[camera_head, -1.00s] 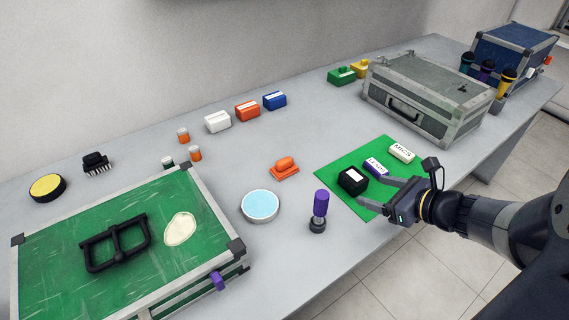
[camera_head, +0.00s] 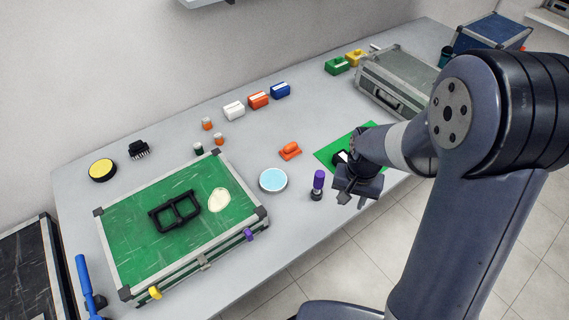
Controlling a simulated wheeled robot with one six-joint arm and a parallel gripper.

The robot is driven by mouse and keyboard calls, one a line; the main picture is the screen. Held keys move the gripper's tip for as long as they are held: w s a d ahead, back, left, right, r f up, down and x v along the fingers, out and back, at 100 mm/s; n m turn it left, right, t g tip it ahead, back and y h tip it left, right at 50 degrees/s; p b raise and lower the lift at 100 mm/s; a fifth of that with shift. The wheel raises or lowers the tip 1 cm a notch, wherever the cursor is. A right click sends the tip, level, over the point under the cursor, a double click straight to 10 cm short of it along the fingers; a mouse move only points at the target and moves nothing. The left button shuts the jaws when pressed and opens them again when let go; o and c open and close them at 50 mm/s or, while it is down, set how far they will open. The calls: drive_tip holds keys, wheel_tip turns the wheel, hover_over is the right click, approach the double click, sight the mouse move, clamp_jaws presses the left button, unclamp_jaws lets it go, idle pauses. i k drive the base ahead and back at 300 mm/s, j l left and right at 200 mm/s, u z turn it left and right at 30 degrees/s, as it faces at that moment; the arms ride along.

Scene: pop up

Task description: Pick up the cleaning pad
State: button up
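I cannot tell for sure which item is the cleaning pad. A round light-blue pad with a pale rim (camera_head: 273,180) lies on the table near the middle. A round yellow pad with a dark rim (camera_head: 102,169) lies at the far left. A flat cream patch (camera_head: 219,200) lies on the green-topped case (camera_head: 135,244). My gripper (camera_head: 352,203) is right of the light-blue pad, above the table's front edge. Its two fingertips show apart, with nothing seen between them. My arm hides part of the green mat (camera_head: 330,153) and most of the things on it.
A purple-topped upright item (camera_head: 318,183) stands between the light-blue pad and my gripper. An orange-handled item (camera_head: 290,150) lies behind. A black frame (camera_head: 174,212) lies on the green-topped case. A grey case (camera_head: 395,80) stands at the back right.

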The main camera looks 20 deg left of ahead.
sight(290, 151)
drive_tip(key=k+u, duration=0.1)
drive_tip(key=u, duration=0.25)
drive_tip(key=k+u, duration=0.1)
drive_tip(key=u, duration=0.25)
drive_tip(key=k+j+u, duration=0.1)
drive_tip(key=u, duration=0.2)
drive_tip(key=i+l+u, duration=0.4)
drive_tip(key=l, duration=0.2)
drive_tip(key=i+l+u, duration=0.2)
drive_tip(key=l, duration=0.15)
drive_tip(key=i+l+u, duration=0.2)
drive_tip(key=l, duration=0.2)
drive_tip(key=i+l, duration=0.1)
drive_tip(key=l, duration=0.25)
drive_tip(key=i+l, duration=0.15)
drive_tip(key=l, duration=0.15)
drive_tip(key=i+l, duration=0.1)
drive_tip(key=l, duration=0.25)
